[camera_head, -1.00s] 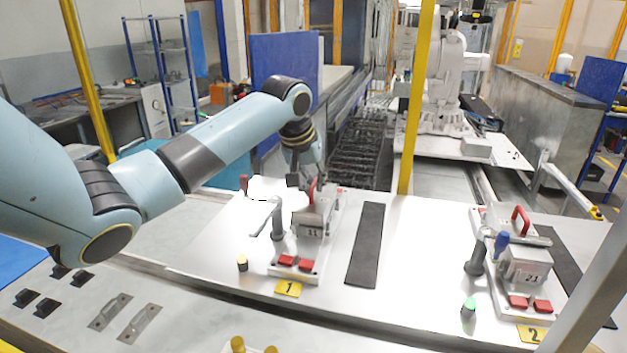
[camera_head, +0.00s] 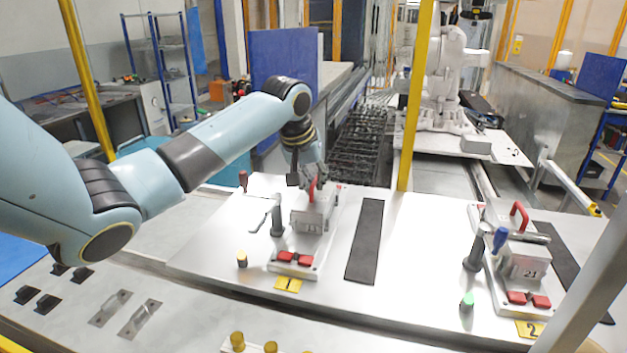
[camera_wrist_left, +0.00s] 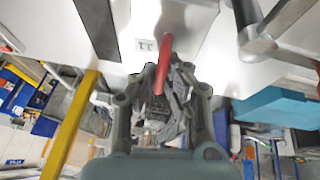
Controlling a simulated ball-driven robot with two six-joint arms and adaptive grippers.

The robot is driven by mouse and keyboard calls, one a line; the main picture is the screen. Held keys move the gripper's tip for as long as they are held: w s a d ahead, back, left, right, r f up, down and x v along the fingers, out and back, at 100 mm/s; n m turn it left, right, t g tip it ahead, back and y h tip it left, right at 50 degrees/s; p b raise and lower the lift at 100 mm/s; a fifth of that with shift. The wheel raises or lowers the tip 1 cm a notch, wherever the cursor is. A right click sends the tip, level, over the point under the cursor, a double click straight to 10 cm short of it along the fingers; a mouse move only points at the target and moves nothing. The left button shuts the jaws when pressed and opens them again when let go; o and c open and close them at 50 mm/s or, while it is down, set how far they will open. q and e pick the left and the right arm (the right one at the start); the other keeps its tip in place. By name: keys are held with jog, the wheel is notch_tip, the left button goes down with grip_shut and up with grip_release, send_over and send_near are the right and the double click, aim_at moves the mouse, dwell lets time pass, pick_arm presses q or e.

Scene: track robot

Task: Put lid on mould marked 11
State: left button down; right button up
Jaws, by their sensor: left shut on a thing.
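The mould marked 11 (camera_head: 308,228) is a grey block on a white base plate, left of the table's middle. Its number also shows in the wrist view (camera_wrist_left: 146,45). A lid with a red handle (camera_head: 312,189) is at the top of the mould; I cannot tell whether it rests fully on it. My left gripper (camera_head: 314,179) comes from behind and above and is shut on the red handle, which sits between its fingers in the wrist view (camera_wrist_left: 162,66). The fingers hide part of the lid. My right gripper is not in view.
A clamp lever (camera_head: 277,215) stands left of the mould. Red pads (camera_head: 295,258) and a yellow plate marked 1 (camera_head: 288,285) lie in front. A dark strip (camera_head: 366,242) lies right. The mould marked 21 (camera_head: 523,262) stands farther right. A yellow post (camera_head: 412,110) rises behind.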

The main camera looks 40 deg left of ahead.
pick_arm(q)
jog(key=c, duration=1.4)
grip_release()
jog(key=shift+s+a+f, duration=0.1)
jog(key=v, duration=1.2)
